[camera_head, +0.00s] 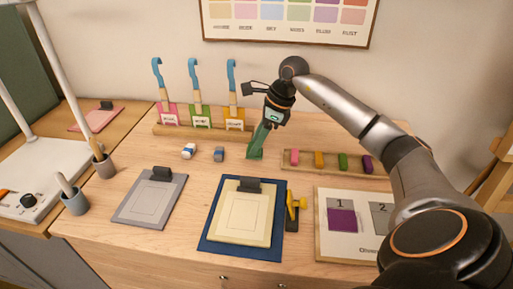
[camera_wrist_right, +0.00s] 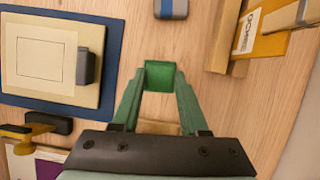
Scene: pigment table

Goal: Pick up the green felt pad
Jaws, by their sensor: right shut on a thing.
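The green felt pad (camera_wrist_right: 160,75) is a small green square between the fingertips of my right gripper (camera_wrist_right: 159,82) in the right wrist view. The gripper is shut on it, with one finger on each side. In the head view my right gripper (camera_head: 259,146) points down at the back middle of the table, and a bit of the green pad (camera_head: 254,155) shows at its tips. Whether the pad still touches the table is hard to tell. My left gripper is not in view.
A rack (camera_head: 180,130) with blue-handled tools stands behind, left of the gripper. A grey-blue block (camera_head: 219,154) lies close on the left. A tray (camera_head: 290,170) of coloured blocks is right. In front are a cream clipboard (camera_head: 228,229) on a blue mat (camera_head: 209,247) and a numbered board (camera_head: 363,246).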

